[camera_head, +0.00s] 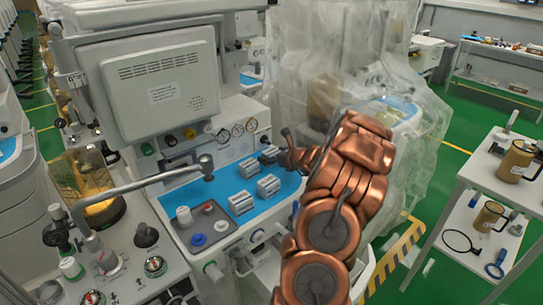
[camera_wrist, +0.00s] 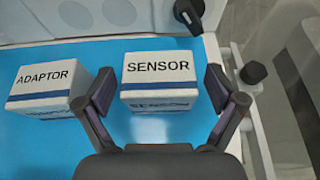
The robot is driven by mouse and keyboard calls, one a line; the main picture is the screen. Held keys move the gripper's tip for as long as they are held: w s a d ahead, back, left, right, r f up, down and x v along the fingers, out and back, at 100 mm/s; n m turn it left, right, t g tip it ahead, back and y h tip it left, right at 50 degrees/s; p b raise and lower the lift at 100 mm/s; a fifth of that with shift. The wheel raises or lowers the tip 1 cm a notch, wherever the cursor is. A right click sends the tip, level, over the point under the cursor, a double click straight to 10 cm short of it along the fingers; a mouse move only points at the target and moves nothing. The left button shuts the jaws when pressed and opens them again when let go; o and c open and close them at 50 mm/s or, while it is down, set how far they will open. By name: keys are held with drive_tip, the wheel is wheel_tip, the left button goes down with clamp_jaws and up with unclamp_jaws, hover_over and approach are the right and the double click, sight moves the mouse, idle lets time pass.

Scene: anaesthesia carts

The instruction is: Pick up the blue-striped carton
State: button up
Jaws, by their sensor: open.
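In the wrist view, a white carton marked SENSOR (camera_wrist: 158,68) has a dark blue stripe and stands on the blue surface (camera_wrist: 60,145). A second white carton marked ADAPTOR (camera_wrist: 45,83), also with a blue stripe, stands to its left. My gripper (camera_wrist: 160,88) is open, with one finger on each side of the SENSOR carton; whether either finger touches it I cannot tell. In the head view, my gripper (camera_head: 270,155) is at the far right part of the blue worktop, beside white cartons (camera_head: 249,168), (camera_head: 268,186) and (camera_head: 241,202). Their labels are too small to read there.
A grey tray with a blue round knob (camera_head: 198,240) lies on the near left of the worktop. A jointed metal arm (camera_head: 150,182) reaches over its left side. A plastic-draped machine (camera_head: 330,70) stands behind my arm. A white shelf cart (camera_head: 490,185) is at right.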

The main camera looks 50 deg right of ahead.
drive_tip(key=shift+w+f, duration=0.15)
drive_tip(key=shift+w, duration=0.35)
drive_tip(key=c, duration=1.2)
drive_tip(key=shift+c, duration=0.2)
